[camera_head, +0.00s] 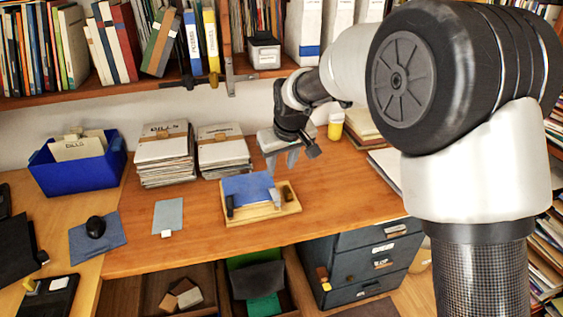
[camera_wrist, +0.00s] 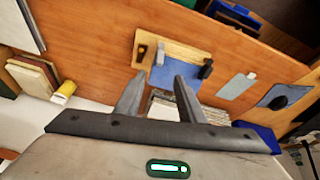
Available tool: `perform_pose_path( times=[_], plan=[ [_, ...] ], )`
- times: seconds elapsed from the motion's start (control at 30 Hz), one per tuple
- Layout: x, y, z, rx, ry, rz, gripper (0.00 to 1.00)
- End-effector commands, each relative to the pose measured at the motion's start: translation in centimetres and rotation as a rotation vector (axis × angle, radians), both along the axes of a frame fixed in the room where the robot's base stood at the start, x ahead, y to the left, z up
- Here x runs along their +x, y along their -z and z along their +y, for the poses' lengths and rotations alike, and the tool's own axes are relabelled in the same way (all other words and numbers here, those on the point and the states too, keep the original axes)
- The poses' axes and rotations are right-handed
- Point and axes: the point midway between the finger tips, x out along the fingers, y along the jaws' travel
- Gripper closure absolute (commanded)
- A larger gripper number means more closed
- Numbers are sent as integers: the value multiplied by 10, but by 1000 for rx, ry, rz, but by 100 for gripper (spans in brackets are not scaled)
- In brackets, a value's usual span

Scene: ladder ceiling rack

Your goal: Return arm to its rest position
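My gripper (camera_head: 281,158) is above the desk (camera_head: 320,203), near the back edge of a small wooden tray (camera_head: 262,215) with a blue pad (camera_head: 248,188) on it. In the wrist view my gripper (camera_wrist: 158,88) shows two grey fingers spread apart with nothing between them. The wooden tray (camera_wrist: 190,50) and its blue pad (camera_wrist: 176,72) lie beyond the fingertips. My arm reaches in from the right side of the head view and hides part of the shelf and desk.
Two paper stacks (camera_head: 165,160) and a blue bin (camera_head: 85,172) stand on the left. A shelf (camera_head: 130,90) with binders runs above the desk. A yellow-labelled bottle (camera_head: 335,130) and books (camera_head: 366,130) stand right of my gripper. Grey drawers (camera_head: 365,262) are below.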

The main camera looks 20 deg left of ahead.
Motion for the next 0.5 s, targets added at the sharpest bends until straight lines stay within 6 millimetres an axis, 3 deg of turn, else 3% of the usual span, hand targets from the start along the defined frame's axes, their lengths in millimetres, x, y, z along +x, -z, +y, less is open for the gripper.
perform_pose_path(
  times=[0.37,0.5],
  plan=[
    [-1,-4,-2,1,2,-1,64],
    [-5,-25,-27,5,40,-9,64]
  ],
)
